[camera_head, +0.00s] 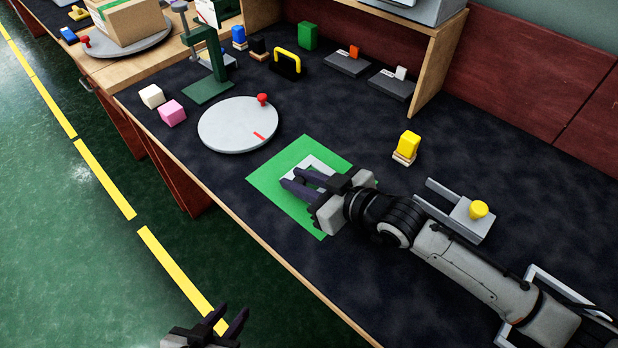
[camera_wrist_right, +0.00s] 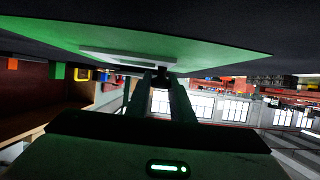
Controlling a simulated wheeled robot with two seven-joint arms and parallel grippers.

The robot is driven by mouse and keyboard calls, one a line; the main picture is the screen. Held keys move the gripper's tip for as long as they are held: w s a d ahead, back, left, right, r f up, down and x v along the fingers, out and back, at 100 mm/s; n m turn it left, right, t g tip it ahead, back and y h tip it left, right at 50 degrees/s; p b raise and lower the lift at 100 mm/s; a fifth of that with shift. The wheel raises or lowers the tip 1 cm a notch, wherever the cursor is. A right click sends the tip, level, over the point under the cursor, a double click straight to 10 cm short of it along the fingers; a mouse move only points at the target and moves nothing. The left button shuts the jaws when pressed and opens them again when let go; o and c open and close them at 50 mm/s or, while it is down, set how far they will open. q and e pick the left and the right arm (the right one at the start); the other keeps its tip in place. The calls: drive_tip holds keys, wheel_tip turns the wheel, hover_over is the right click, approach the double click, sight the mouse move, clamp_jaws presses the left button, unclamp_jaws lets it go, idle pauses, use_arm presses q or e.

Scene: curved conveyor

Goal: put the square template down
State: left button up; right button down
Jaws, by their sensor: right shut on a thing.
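The square template (camera_head: 321,163) is a thin pale grey piece over the green mat (camera_head: 284,165), partly hidden by my right gripper. My right gripper (camera_head: 291,179) reaches in from the right, low over the mat, and is shut on the template. In the right wrist view, the template (camera_wrist_right: 130,60) shows as a flat grey strip close to the green surface (camera_wrist_right: 215,52), at the tips of my right gripper (camera_wrist_right: 160,76). I cannot tell whether it touches the mat. My left gripper (camera_head: 230,312) is open and empty at the bottom edge, over the floor.
A grey turntable (camera_head: 232,130) with a red knob lies left of the mat. A yellow block (camera_head: 408,145) and a grey fixture with a yellow knob (camera_head: 478,209) stand to the right. A green stand (camera_head: 212,65), pink cube (camera_head: 172,113) and white cube (camera_head: 151,96) are farther left.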

drive_tip(key=shift+r, duration=0.1)
wheel_tip(320, 180, up, 9)
drive_tip(key=shift+r+p, duration=0.2)
drive_tip(key=shift+p, duration=0.55)
drive_tip(key=s+d+r+m+t+h, duration=0.1)
drive_tip(key=d+r+m+h, duration=0.3)
drive_tip(key=d+r, duration=0.4)
drive_tip(key=s+d+r+m+t+h, duration=0.1)
drive_tip(key=d+r+m+t+h, duration=0.1)
drive_tip(key=d+r+m+h, duration=0.3)
drive_tip(key=d+r, duration=0.4)
drive_tip(key=d, duration=0.3)
drive_tip(key=shift+s+d+r+t+h, duration=0.25)
drive_tip(key=shift+s+d+t+h, duration=0.05)
drive_tip(key=shift+d+t, duration=0.1)
drive_tip(key=shift+a, duration=0.1)
